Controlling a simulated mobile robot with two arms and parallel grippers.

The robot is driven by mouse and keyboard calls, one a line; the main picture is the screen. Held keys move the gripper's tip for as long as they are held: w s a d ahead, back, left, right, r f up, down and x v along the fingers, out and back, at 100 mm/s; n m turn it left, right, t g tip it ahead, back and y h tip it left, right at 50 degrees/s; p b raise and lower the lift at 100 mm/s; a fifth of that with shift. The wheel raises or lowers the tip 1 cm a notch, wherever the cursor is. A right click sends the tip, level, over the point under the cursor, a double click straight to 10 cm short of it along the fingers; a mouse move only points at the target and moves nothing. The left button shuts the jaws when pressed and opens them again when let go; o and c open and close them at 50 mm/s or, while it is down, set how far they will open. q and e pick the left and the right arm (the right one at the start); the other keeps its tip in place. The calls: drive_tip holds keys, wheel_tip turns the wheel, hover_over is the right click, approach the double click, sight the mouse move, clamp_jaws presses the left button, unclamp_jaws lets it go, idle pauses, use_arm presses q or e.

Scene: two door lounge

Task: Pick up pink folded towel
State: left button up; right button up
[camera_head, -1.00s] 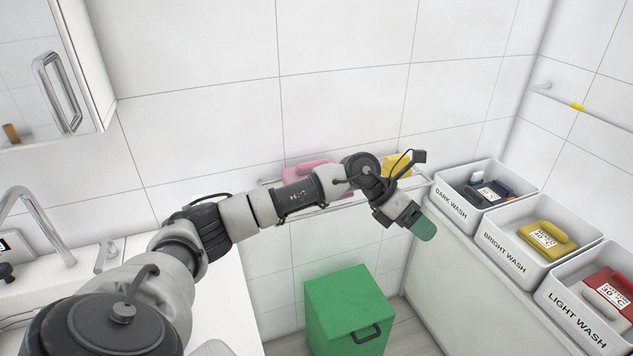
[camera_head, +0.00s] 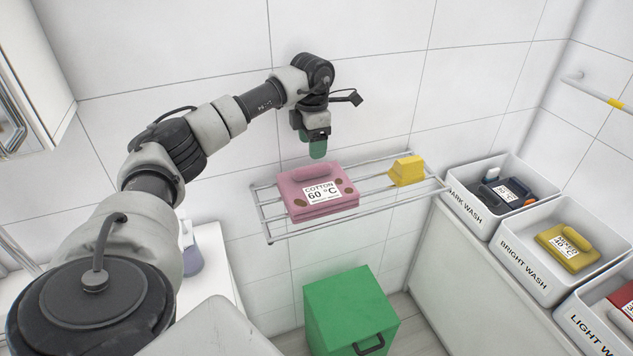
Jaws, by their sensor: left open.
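The pink folded towel (camera_head: 311,205) lies on the left part of a wall-mounted wire rack (camera_head: 272,226). It has a white label reading "COTTON 60 °C" and some brown spots, with a raised roll on top. My left gripper (camera_head: 317,150) is open and empty. It points down with green fingertips, above the towel's back edge in the picture and apart from it. My right gripper is not in view.
Below stands a green bin (camera_head: 350,310). On the right counter are the dark wash bin (camera_head: 470,211), bright wash bin (camera_head: 521,274) and light wash bin (camera_head: 584,334), holding clothes.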

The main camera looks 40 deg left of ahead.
sight(312, 166)
use_arm(q)
wheel_tip(312, 166, down, 2)
wheel_tip(312, 166, down, 4)
drive_tip(key=shift+s+f+p, duration=0.15)
drive_tip(key=shift+p, duration=1)
drive_tip(key=shift+d+f, duration=0.1)
drive_tip(key=shift+f, duration=0.6)
drive_tip(key=shift+c, duration=0.5)
drive_tip(key=c, duration=1)
drive_tip(key=shift+c, duration=0.4)
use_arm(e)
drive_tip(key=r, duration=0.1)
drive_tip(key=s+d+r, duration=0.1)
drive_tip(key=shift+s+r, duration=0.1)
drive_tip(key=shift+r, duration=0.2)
